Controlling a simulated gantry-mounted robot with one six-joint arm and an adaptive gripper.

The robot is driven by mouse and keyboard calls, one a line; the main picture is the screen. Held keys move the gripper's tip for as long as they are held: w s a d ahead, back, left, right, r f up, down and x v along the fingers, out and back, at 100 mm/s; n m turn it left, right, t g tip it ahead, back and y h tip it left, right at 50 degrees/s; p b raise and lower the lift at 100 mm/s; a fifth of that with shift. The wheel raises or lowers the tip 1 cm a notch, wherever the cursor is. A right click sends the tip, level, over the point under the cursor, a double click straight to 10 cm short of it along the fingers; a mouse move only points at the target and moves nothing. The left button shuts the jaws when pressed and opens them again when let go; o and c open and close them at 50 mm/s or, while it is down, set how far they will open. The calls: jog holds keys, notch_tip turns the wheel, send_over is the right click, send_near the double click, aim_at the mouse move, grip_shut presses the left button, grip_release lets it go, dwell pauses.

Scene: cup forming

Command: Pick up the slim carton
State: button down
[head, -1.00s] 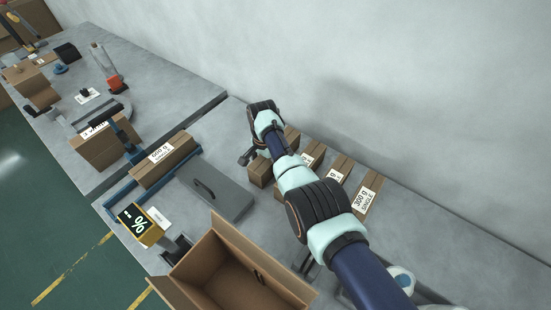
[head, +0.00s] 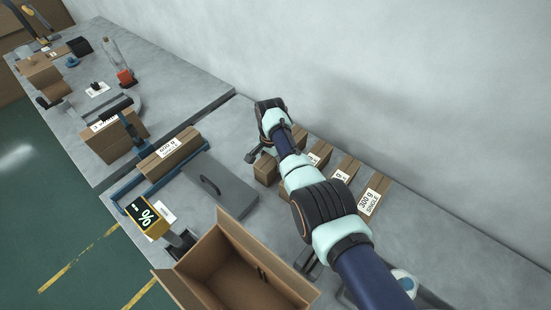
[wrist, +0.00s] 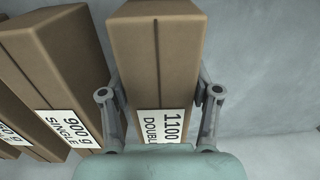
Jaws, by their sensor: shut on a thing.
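My gripper (wrist: 159,82) has one finger on each side of a tall, narrow brown carton (wrist: 181,45) in the wrist view. It is shut on this carton, whose white label reads 1100 and DOUBLE. In the head view my gripper (head: 256,154) is at the left end of a row of cartons, partly hidden by my wrist. The held carton (head: 266,172) shows below it there. I cannot tell whether it is clear of the table.
A 900 g SINGLE carton (wrist: 50,60) stands close left of the held one in the wrist view. A 300 g SINGLE carton (head: 376,187) ends the row. A wall rises behind.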

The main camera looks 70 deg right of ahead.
notch_tip(320, 180, up, 20)
jog(key=p, duration=0.5)
jog(key=shift+p, duration=0.3)
